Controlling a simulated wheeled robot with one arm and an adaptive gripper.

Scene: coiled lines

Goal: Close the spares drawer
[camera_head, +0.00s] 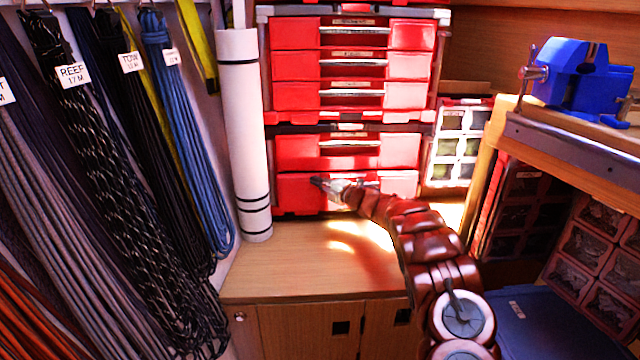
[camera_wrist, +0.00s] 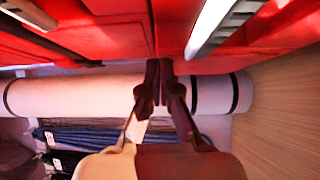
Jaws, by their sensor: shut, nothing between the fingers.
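A red drawer cabinet (camera_head: 352,63) stands on the wooden counter, with several red drawers and silver handle strips. Their labels are too small to read, so I cannot tell by name which is the spares drawer. My gripper (camera_head: 318,182) is shut and empty in front of the lowest drawer (camera_head: 294,192), left of the middle of its front. My arm hides the right part of that drawer. In the wrist view the closed fingertips (camera_wrist: 159,66) are at the red drawer fronts (camera_wrist: 245,45); I cannot tell whether they touch. How far the lowest drawer stands out is unclear.
A white roll with black bands (camera_head: 240,140) stands upright just left of the cabinet. Coiled lines (camera_head: 100,150) hang at the left. A blue vise (camera_head: 572,75) sits on a bench at the right. The counter (camera_head: 300,260) before the cabinet is clear.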

